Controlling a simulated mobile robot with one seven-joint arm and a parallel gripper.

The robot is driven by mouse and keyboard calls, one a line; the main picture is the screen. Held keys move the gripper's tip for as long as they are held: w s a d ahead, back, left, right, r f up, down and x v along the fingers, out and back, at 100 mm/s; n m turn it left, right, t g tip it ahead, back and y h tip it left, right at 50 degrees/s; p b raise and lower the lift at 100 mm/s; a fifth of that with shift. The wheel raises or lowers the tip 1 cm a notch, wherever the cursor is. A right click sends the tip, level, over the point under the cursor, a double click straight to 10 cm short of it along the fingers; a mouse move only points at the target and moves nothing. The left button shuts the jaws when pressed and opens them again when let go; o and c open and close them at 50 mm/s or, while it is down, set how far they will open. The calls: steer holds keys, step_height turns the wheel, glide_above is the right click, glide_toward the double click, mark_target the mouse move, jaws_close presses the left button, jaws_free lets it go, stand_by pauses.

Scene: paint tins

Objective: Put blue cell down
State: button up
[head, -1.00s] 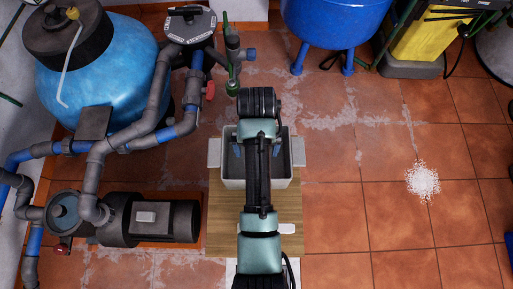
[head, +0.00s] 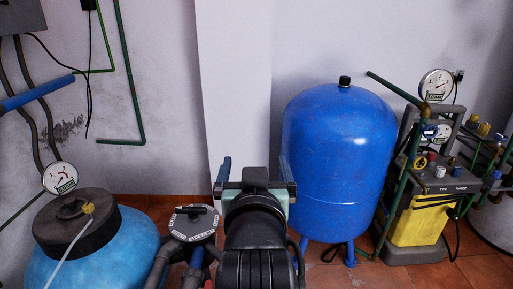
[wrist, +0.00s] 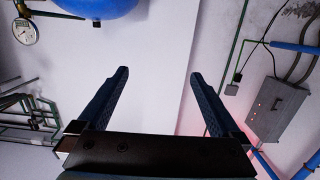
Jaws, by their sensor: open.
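My gripper (head: 254,163) is raised in front of the white wall in the head view, its two fingers spread apart. In the wrist view my gripper (wrist: 158,76) is open, with nothing between the dark blue fingers. No blue cell can be made out in either current view. The grey bin and wooden board seen earlier are out of view.
A large blue tank (head: 338,165) stands right of my gripper. A light blue tank (head: 95,250) with a black lid is at the lower left. A yellow and grey machine (head: 425,215) stands at the right. A grey box (wrist: 275,108) hangs on the wall.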

steer(key=s+r+t, duration=0.5)
steer(key=s+r, duration=0.3)
steer(key=r, duration=0.5)
steer(key=s+r+t, duration=0.5)
steer(key=s+r, duration=0.3)
steer(key=r, duration=0.6)
steer(key=shift+s+t, duration=0.4)
steer(key=shift+d+r, duration=0.1)
